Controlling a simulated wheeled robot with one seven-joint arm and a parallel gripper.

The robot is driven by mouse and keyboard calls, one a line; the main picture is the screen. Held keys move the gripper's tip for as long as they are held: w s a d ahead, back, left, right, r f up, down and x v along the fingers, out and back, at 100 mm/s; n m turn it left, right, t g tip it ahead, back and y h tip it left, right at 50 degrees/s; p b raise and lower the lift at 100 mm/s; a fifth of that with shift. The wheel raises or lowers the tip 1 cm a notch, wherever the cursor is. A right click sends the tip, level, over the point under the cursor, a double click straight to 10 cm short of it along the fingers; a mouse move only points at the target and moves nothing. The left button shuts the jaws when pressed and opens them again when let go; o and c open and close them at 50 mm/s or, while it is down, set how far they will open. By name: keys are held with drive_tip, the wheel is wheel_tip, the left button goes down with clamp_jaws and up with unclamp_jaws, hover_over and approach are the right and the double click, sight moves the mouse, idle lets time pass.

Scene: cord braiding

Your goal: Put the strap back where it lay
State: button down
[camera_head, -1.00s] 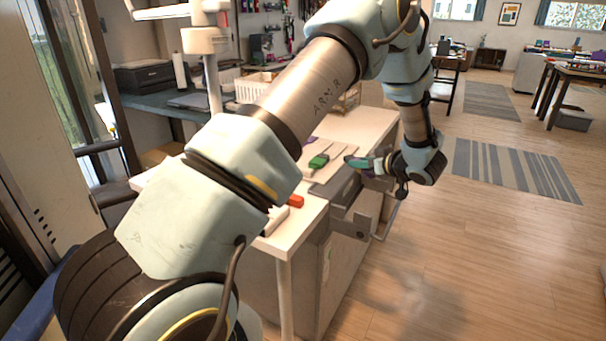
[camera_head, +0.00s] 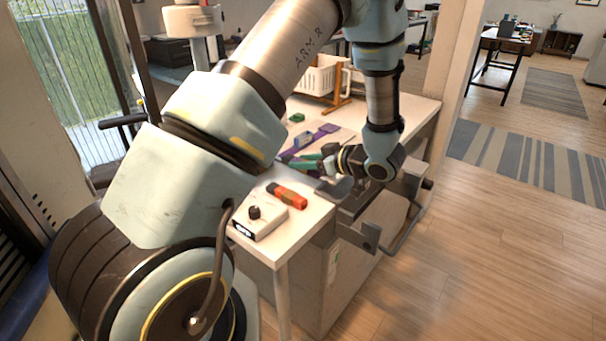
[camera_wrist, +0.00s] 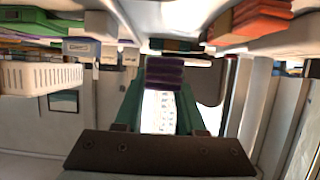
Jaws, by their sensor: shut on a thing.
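A purple strap (camera_head: 327,129) shows in the head view, running across the white table top (camera_head: 355,121) behind my gripper (camera_head: 315,166). In the wrist view, purple material (camera_wrist: 165,72) sits between the tips of my two green fingers (camera_wrist: 160,88), and the gripper is shut on it. My gripper is low over the table near its front edge. The fingers partly hide the strap in the head view, so I cannot tell whether the held part touches the table.
An orange-and-black tool (camera_head: 288,195) and a white box with a black knob (camera_head: 258,218) lie at the near corner. A white basket (camera_head: 318,76) stands farther back. A grey vise (camera_head: 352,205) is at the front edge.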

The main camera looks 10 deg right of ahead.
sight(303, 186)
drive_tip(key=shift+f, duration=2)
drive_tip(key=shift+f, duration=0.1)
drive_tip(key=shift+f, duration=0.3)
drive_tip(key=c, duration=0.5)
unclamp_jaws()
